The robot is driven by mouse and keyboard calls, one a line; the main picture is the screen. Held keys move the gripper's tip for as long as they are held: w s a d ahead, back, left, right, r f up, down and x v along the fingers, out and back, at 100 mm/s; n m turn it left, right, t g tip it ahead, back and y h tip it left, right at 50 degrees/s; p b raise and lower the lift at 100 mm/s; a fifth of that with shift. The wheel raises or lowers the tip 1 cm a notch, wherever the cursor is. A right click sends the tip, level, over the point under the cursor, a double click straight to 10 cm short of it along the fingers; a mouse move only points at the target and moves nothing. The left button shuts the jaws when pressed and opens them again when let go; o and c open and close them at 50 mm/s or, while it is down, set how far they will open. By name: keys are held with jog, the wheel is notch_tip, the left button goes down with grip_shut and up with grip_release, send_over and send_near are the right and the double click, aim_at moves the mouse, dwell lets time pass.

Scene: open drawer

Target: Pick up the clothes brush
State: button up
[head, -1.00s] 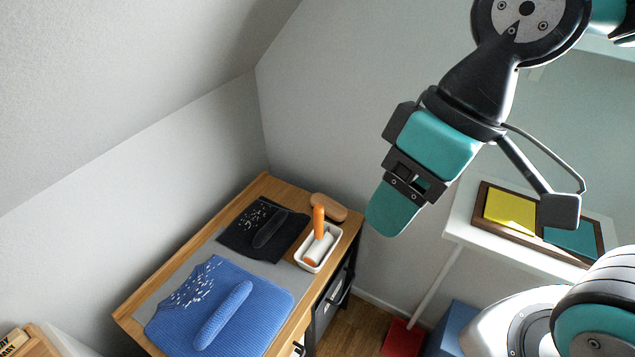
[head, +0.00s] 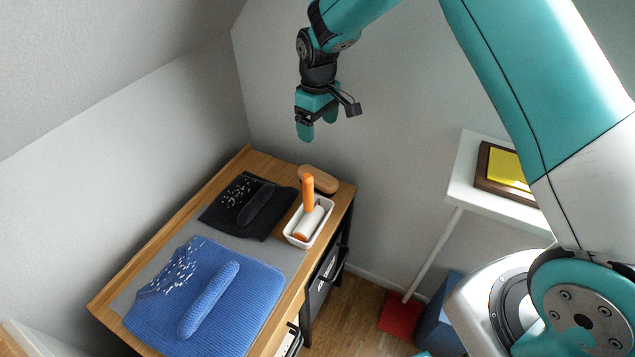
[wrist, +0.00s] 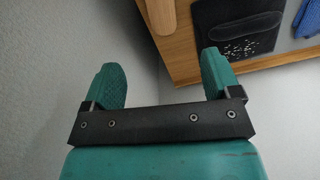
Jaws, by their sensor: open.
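The clothes brush (head: 318,179) has an oval wooden back and lies near the back right corner of the wooden table in the head view. In the wrist view a rounded wooden piece at the top edge looks like the same brush (wrist: 160,14), cut off by the frame. My gripper (head: 316,123) is above the brush and clear of it, pointing downward. In the wrist view my gripper (wrist: 161,68) has its two teal fingers wide apart with nothing between them. The underside of the brush is hidden.
A white tray (head: 290,238) with an orange-handled lint roller (head: 308,195) stands close in front of the brush. A black garment (head: 225,216) and a blue garment (head: 245,300), both with white specks, lie on the table. Walls rise behind; a white shelf (head: 462,175) is right.

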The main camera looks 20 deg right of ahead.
aim_at(318, 175)
notch_tip(318, 175, down, 18)
jog(key=shift+r+p, duration=0.25)
jog(key=shift+p, duration=0.85)
jog(key=c, duration=1)
